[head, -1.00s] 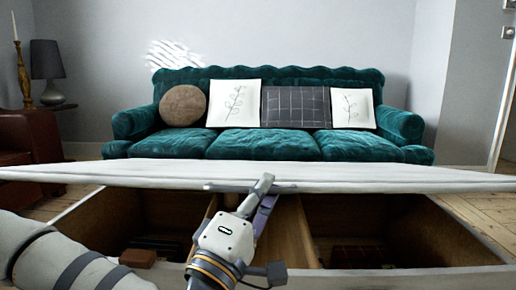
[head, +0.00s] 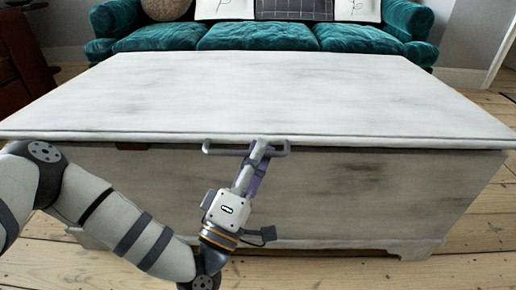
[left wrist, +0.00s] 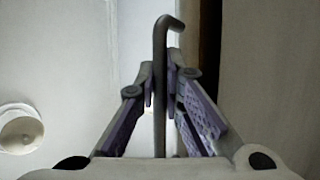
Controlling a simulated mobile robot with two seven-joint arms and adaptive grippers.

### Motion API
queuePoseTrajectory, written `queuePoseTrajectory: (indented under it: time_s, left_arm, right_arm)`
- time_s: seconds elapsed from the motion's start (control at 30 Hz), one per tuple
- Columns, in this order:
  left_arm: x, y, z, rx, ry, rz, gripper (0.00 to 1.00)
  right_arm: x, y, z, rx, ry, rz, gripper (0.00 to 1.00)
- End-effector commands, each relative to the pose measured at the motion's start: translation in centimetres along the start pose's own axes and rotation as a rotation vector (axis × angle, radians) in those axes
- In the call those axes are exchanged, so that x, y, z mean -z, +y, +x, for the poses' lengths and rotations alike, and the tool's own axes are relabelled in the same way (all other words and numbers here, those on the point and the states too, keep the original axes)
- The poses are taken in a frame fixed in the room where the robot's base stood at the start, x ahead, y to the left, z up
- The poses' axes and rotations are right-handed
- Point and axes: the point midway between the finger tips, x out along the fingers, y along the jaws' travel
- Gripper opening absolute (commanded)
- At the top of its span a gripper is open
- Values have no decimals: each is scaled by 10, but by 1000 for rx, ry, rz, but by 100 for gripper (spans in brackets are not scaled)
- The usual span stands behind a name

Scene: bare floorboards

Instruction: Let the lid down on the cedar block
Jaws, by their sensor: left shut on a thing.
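The lid (head: 290,95) of the whitewashed wooden chest (head: 330,195) lies almost flat over it. The cedar block (head: 132,146) is a small brown strip between the lid's front edge and the chest's front rim, left of the handle; most of it is hidden. I cannot tell whether the lid touches it. My left gripper (head: 261,151) is shut on the grey bar handle (head: 222,150) at the lid's front edge. In the left wrist view the handle (left wrist: 160,100) runs between the purple-padded fingers (left wrist: 164,85). My right gripper is not in view.
A teal sofa (head: 260,36) with cushions stands behind the chest. A dark red-brown piece of furniture (head: 20,55) is at the far left. Bare floorboards (head: 480,225) lie to the right and in front. A dark narrow gap (left wrist: 208,60) shows beneath the lid edge.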

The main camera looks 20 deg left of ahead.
Motion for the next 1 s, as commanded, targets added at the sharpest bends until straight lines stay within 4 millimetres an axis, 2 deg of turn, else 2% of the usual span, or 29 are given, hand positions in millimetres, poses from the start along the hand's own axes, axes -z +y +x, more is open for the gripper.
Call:
queuePoseTrajectory:
  time_s: [0.17,0.2,0.27,0.67,0.77,1.0]
  left_arm:
    - [3,1,4,-3,9,4,0]
    - [3,1,4,-3,10,4,18]
    - [3,1,4,-3,9,4,30]
    - [1,0,-2,0,4,2,30]
    - [1,-1,-21,3,2,2,30]
    - [0,0,-85,2,4,1,30]
  right_arm:
    - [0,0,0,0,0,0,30]
    - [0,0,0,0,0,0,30]
    - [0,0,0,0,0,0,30]
    - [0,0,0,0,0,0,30]
    - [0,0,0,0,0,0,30]
    - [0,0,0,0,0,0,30]
